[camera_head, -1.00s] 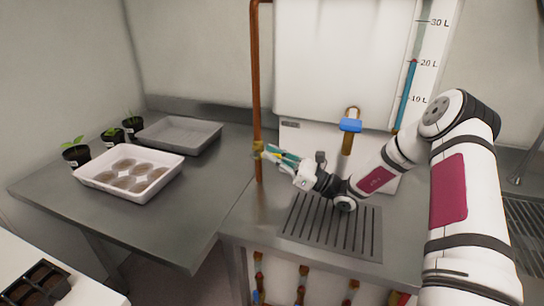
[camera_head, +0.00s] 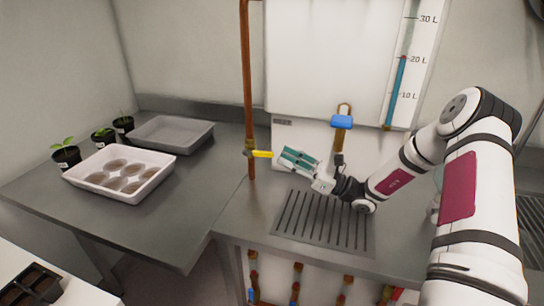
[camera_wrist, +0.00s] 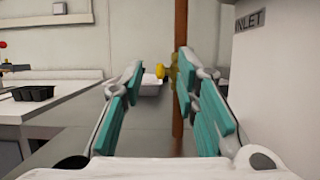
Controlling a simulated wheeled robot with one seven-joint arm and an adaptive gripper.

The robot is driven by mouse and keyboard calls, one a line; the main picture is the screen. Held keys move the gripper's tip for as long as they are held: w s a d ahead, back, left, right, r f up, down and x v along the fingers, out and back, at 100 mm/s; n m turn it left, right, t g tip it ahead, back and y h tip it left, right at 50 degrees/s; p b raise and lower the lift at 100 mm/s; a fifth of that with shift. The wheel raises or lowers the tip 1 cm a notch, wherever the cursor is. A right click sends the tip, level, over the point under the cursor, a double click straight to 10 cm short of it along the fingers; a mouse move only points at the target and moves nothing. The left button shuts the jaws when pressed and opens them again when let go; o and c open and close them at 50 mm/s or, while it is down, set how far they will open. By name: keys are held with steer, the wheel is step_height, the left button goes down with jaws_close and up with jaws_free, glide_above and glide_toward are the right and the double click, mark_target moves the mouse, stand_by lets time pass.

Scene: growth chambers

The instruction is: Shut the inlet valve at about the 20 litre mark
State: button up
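The inlet valve has a yellow lever (camera_head: 263,154) on the vertical copper pipe (camera_head: 248,90) left of the white tank. The lever sticks out sideways to the right, across the pipe. In the wrist view the lever (camera_wrist: 160,71) shows end-on between the fingertips, beside the pipe (camera_wrist: 180,25). My gripper (camera_head: 287,155) is open and empty, its teal-padded fingers apart, a short gap right of the lever. It also shows in the wrist view (camera_wrist: 158,75). The blue column in the level gauge (camera_head: 397,90) tops out at about the 20 L mark.
A second valve with a blue handle (camera_head: 342,122) is under the white tank (camera_head: 325,50). A drain grate (camera_head: 322,222) lies below my gripper. A white tray (camera_head: 150,185), a grey tray (camera_head: 205,138) and potted seedlings (camera_head: 66,155) stand on the left bench.

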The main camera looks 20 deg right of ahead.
steer(key=s+d, duration=0.3)
steer(key=d, duration=0.2)
steer(key=shift+s, duration=0.3)
